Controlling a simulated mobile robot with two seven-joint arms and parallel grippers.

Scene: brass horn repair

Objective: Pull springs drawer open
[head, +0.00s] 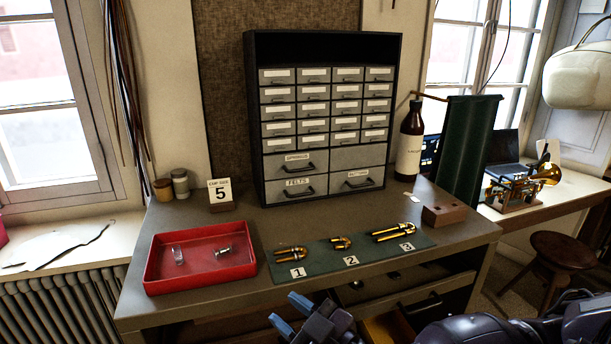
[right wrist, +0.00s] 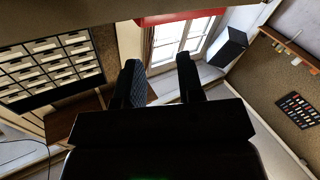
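The springs drawer (head: 322,163) is a grey, wide drawer with a dark handle and a label reading SPRINGS. It sits in the left column of the dark cabinet (head: 252,120), above the FELTS drawer (head: 316,187). Its front looks flush with its neighbours, so it appears shut. My right gripper (head: 291,314) is at the bottom of the head view, in front of the bench and well apart from the drawer. Its blue-tipped fingers stand apart with nothing between them. The right wrist view also shows the gripper (right wrist: 161,78) open and empty. My left gripper is not in view.
A red tray (head: 200,283) with small parts and a green mat (head: 330,266) with numbered brass parts lie in front of the cabinet. A dark bottle (head: 411,140) stands right of it, a "5" card (head: 220,194) left. Drawers (head: 425,298) show under the benchtop.

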